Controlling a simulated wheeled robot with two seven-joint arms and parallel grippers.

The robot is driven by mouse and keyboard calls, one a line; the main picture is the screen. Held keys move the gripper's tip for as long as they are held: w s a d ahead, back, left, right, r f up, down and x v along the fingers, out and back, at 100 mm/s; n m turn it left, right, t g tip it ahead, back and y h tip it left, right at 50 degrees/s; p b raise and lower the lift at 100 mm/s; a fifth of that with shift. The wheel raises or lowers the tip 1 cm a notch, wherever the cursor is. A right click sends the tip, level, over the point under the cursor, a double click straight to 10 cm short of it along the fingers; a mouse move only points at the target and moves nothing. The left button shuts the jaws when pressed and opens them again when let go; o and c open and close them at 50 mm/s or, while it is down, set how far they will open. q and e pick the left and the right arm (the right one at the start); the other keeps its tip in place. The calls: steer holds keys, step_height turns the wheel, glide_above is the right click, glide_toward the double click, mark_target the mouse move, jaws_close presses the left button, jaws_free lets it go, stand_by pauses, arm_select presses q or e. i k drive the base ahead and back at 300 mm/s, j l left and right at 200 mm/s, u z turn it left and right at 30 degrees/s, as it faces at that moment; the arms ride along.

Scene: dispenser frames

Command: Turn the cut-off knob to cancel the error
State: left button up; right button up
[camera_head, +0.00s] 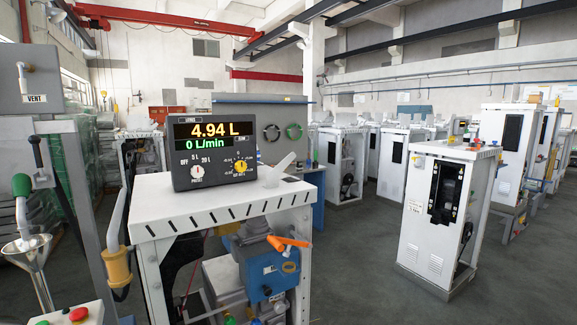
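A dark control box (215,146) stands on top of a white metal frame (225,208) in the middle left. Its display (213,132) reads 4.94 L in yellow and 0 L/min in green. Neither gripper is in view.
Inside the frame is a blue pump unit (262,273) with an orange lever (290,240). A yellow-and-grey nozzle (117,264) hangs at the frame's left.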

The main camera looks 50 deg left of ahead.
mark_target(240, 166)
steer(key=i+u, duration=0.35)
steer(key=i+l+u, duration=0.2)
steer(key=i+u, duration=0.15)
steer(key=i+l+u, duration=0.35)
